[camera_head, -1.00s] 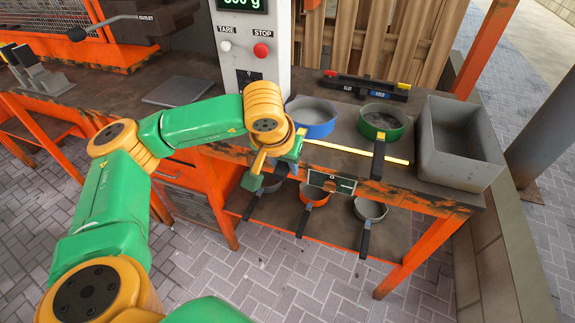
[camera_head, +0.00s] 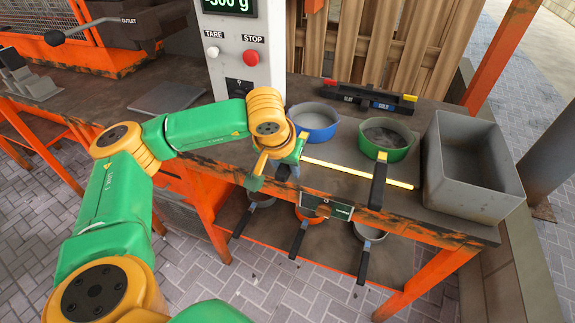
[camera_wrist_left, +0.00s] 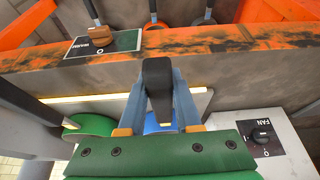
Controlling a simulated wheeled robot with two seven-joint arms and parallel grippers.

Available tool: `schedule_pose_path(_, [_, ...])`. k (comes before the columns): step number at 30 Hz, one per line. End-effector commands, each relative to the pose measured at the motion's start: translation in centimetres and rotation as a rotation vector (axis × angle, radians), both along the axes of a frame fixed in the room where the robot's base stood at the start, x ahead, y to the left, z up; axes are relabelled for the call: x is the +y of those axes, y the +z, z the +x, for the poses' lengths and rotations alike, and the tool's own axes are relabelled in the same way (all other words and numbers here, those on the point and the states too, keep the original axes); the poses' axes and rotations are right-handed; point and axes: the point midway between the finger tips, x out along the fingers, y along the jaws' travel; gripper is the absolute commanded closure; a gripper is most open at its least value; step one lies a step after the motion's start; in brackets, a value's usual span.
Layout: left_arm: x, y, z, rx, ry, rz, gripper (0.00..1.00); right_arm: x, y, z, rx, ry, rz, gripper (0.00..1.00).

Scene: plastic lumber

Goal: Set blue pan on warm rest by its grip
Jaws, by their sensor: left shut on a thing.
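The blue pan (camera_head: 316,123) is over the bench just right of the scale column, its black handle toward me. My left gripper (camera_head: 287,170) is shut on that handle; the wrist view shows the dark handle (camera_wrist_left: 158,85) between the fingers, with part of the blue pan (camera_wrist_left: 154,122) behind. I cannot tell whether the pan touches the bench. The WARM knob panel (camera_wrist_left: 103,45) is on the bench's front edge, also in the head view (camera_head: 327,206). I cannot clearly pick out the warm rest. My right gripper is not in view.
A green pan (camera_head: 387,139) sits to the right, then a grey bin (camera_head: 470,165). A yellow strip (camera_head: 357,173) crosses the bench in front. A dark bar (camera_head: 368,96) lies behind. Several pans are on the lower shelf (camera_head: 335,255). The scale (camera_head: 240,60) stands close left.

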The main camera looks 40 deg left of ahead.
Motion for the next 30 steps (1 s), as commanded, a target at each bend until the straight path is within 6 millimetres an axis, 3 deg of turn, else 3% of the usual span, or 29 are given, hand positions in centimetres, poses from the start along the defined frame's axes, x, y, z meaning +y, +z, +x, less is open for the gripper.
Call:
schedule_pose_path(8, [-0.1, 0.0, 0.1, -0.003, 0.000, 0.000, 1.00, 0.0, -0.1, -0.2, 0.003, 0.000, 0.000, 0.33])
schedule_pose_path(9, [-0.1, 0.0, 0.1, -0.003, 0.000, 0.000, 0.60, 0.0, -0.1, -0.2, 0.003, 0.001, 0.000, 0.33])
schedule_pose_path(12, [-0.1, 0.0, 0.0, -0.002, 0.000, 0.000, 0.33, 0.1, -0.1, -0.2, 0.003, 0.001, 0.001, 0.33])
schedule_pose_path(22, [-0.1, 0.3, -0.2, 0.001, -0.001, -0.001, 0.33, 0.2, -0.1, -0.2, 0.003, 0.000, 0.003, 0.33])
schedule_pose_path(30, [-0.6, 5.3, -2.2, -0.006, -0.001, -0.001, 0.33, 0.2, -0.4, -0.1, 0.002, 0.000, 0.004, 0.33])
